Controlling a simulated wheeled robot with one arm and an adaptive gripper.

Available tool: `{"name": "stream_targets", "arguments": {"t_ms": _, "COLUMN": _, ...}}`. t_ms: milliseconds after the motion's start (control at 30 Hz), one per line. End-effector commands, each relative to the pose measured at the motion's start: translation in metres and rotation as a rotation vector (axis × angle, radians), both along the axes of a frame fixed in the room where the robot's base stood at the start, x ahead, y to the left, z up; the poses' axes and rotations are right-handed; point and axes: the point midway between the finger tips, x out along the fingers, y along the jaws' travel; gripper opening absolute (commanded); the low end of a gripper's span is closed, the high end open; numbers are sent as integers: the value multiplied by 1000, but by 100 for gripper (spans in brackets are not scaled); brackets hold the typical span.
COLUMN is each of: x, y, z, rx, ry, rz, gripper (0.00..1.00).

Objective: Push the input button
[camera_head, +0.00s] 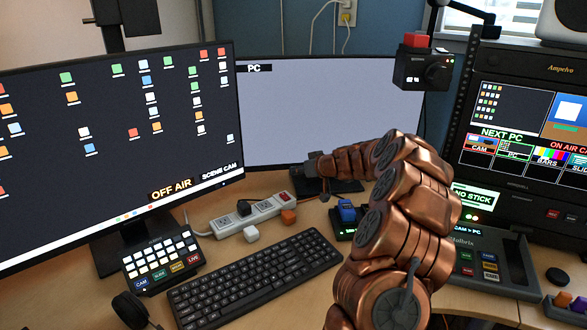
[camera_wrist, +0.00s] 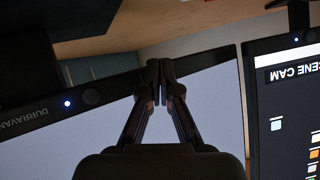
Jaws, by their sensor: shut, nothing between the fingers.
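The back monitor (camera_head: 290,115) shows a plain pale screen with a PC label at its upper left. My gripper (camera_head: 308,168) is in front of its lower edge. In the wrist view, which is upside down, the dark lower bezel (camera_wrist: 40,115) carries a lit blue light and a round dark button (camera_wrist: 91,97). I cannot read any input label on this button. My gripper (camera_wrist: 162,70) is shut and empty, with its fingertips over the bezel, to the right of the button. Whether they touch the bezel cannot be told.
The left monitor (camera_head: 120,130) shows OFF AIR. A power strip (camera_head: 240,217), a keyboard (camera_head: 255,280) and a lit keypad (camera_head: 162,260) lie on the desk. A small camera (camera_head: 424,70) hangs above my arm. A console (camera_head: 490,255) and rack screen (camera_head: 525,135) stand at right.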

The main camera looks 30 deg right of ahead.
Motion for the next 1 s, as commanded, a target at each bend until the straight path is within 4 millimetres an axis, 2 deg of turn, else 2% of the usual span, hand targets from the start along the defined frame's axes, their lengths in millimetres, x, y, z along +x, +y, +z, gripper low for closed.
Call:
{"name": "stream_targets", "arguments": {"t_ms": 567, "x": 3, "y": -1, "z": -1, "rx": 1, "ry": 0, "rz": 1, "gripper": 0}}
{"name": "stream_targets", "arguments": {"t_ms": 1000, "x": -8, "y": 3, "z": 0, "rx": 0, "ry": -2, "rz": -1, "gripper": 0}}
